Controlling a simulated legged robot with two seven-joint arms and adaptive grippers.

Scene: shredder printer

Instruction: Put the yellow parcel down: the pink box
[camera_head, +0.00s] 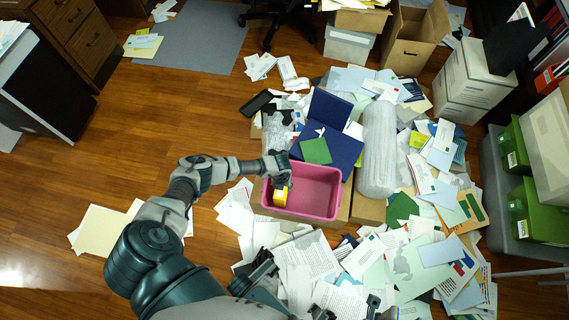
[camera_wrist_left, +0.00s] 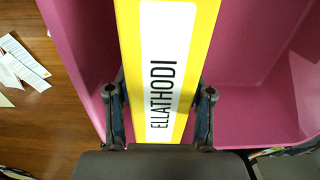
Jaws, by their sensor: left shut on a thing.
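The yellow parcel (camera_head: 280,197) has a white label reading "ELLATHODI", seen close up in the left wrist view (camera_wrist_left: 165,60). My left gripper (camera_head: 281,181) is shut on it, with one finger on each side. The parcel is inside the left part of the pink box (camera_head: 318,191). The box is an open bin whose pink walls also fill much of the left wrist view (camera_wrist_left: 262,65). I cannot tell whether the parcel touches the box floor. Dark parts at the bottom edge of the head view may belong to my right gripper (camera_head: 346,309), but its state is unclear.
Scattered papers (camera_head: 310,262) and envelopes surround the box. Green bins (camera_head: 540,205) are at the far right. The wooden floor (camera_head: 110,170) on the left is mostly clear.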

